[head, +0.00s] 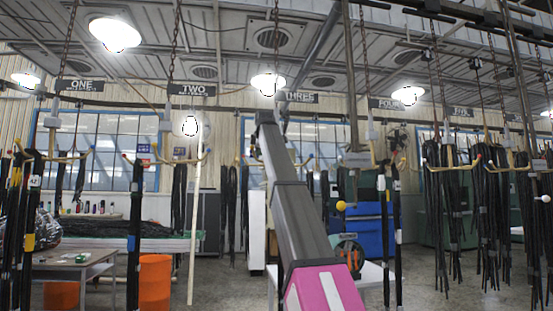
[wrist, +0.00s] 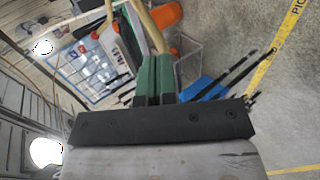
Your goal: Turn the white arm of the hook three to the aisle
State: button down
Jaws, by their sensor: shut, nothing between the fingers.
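Sign THREE (head: 298,97) hangs in the middle of the head view. Hook three below it is largely hidden behind my raised arm; the end of a pale yellowish arm of it (head: 304,163) shows to the right of my arm. I cannot tell its white arm apart in the head view. In the wrist view my gripper (wrist: 154,62) has its green fingers together with nothing between them. A cream curved bar (wrist: 150,30) lies just past the fingertips; I cannot tell whether they touch or which hook arm it is.
Hoses (head: 135,215) hang from hooks on the left, and a dense bunch (head: 450,200) hangs on the right. A table (head: 75,262) and an orange bin (head: 155,282) stand at left. A blue cabinet (head: 371,228) stands behind. A yellow floor line (wrist: 262,72) crosses open concrete.

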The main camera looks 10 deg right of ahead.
jog(key=shift+w+a, duration=0.65)
jog(key=shift+a, duration=0.15)
jog(key=shift+w+a, duration=0.6)
jog(key=shift+a, duration=0.2)
jog(key=w+a, duration=0.4)
jog(key=w, duration=0.2)
jog(key=shift+a+r, duration=0.1)
jog(key=shift+s+d+r, duration=1.5)
jog(key=shift+r, duration=2.9)
jog(key=s, duration=1.2)
jog(key=shift+f, duration=0.15)
